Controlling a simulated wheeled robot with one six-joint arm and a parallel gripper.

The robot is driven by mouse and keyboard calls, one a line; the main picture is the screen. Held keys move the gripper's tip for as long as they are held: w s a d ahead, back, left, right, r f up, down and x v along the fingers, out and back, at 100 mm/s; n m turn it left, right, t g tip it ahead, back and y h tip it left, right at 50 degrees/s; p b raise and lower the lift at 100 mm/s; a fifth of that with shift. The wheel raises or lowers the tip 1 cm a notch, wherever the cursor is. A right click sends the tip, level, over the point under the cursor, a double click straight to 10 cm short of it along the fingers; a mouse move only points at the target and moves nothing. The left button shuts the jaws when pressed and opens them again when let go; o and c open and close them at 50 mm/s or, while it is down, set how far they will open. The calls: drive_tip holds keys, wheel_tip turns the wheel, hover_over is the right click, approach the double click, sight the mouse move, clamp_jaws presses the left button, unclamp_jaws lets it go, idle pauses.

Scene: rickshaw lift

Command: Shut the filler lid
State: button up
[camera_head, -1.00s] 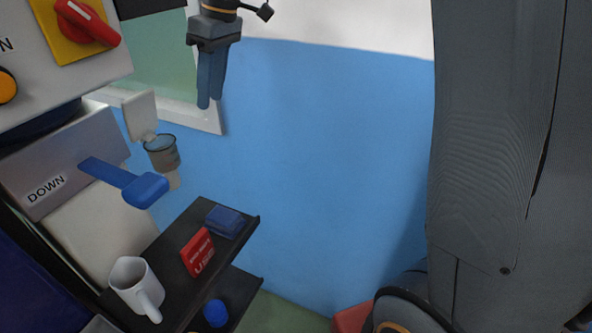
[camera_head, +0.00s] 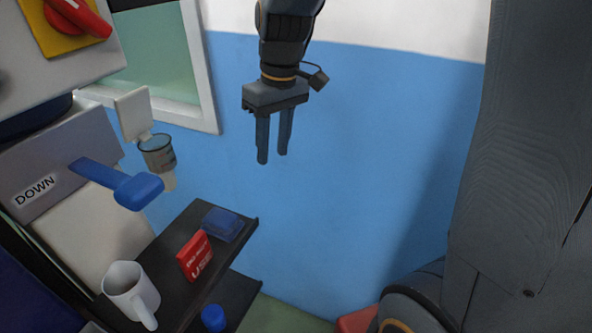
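The filler (camera_head: 157,154) is a small see-through cup with a dark rim on the side of the machine at the left. Its pale square lid (camera_head: 133,113) stands raised at the cup's back left, so the cup's mouth is uncovered. My gripper (camera_head: 273,157) hangs to the right of the filler, fingers pointing down, in front of the blue wall. Its two dark fingers are apart with a gap between them, and nothing is held. It touches neither lid nor cup.
A blue lever (camera_head: 138,191) beside the "DOWN" label juts out below the filler. A dark shelf (camera_head: 178,262) carries a white mug (camera_head: 131,291), a red box (camera_head: 195,256) and a blue item (camera_head: 222,224). The space between gripper and filler is clear.

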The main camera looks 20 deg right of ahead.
drive_tip(key=s+d+f+m, duration=0.2)
drive_tip(key=s+d+f, duration=0.1)
drive_tip(key=s+f, duration=0.1)
drive_tip(key=shift+s+d+h, duration=0.15)
drive_tip(key=shift+d+h, duration=0.1)
drive_tip(key=shift+h, duration=0.05)
